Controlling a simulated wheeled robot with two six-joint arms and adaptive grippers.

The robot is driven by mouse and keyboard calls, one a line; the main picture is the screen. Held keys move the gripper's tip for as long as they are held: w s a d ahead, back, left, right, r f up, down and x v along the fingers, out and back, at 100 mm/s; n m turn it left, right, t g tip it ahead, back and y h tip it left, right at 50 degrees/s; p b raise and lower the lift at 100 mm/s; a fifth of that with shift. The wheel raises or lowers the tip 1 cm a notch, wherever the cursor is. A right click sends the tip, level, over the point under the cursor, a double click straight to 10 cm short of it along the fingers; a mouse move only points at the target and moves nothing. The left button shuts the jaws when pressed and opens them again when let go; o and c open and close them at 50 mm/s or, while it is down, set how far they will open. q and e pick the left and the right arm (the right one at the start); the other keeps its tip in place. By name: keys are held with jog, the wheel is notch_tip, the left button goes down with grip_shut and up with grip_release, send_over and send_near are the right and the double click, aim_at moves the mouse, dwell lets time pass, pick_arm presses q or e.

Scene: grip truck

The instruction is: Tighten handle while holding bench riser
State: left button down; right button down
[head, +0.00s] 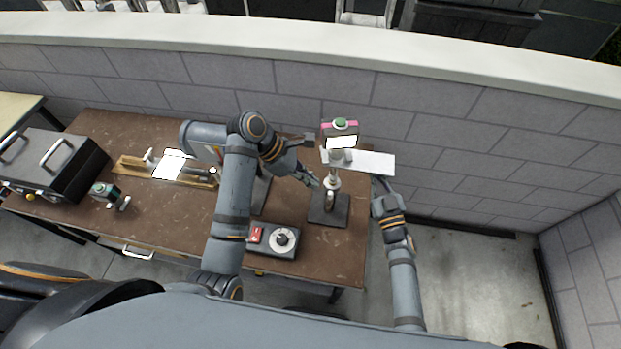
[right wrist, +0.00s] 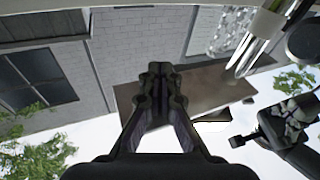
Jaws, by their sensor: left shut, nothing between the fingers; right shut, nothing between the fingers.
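A stand that looks like the bench riser stands near the right end of the brown workbench (head: 190,215). It has a dark square base (head: 328,209), a metal column (head: 331,183) and a head with a green top (head: 340,124). A white plate (head: 374,162) sticks out right from below the head. I cannot clearly make out the handle. My left gripper (head: 315,182) is shut and empty just left of the column; contact is unclear. My right gripper (head: 376,181) is shut and empty below the white plate, right of the stand. It also shows in the right wrist view (right wrist: 160,70).
A box with a red switch and dial (head: 274,240) sits at the bench's front edge. A wooden tray (head: 135,165) and a dark case (head: 60,160) are at the left. A brick wall (head: 270,85) runs behind. The floor (head: 470,270) right of the bench is clear.

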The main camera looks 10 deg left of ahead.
jog(key=s+f+p, duration=0.1)
jog(key=s+f, duration=0.2)
jog(key=s, duration=1)
jog(key=shift+a, duration=0.15)
dwell(0.6)
jog(key=shift+f, duration=0.1)
jog(key=shift+s, duration=0.1)
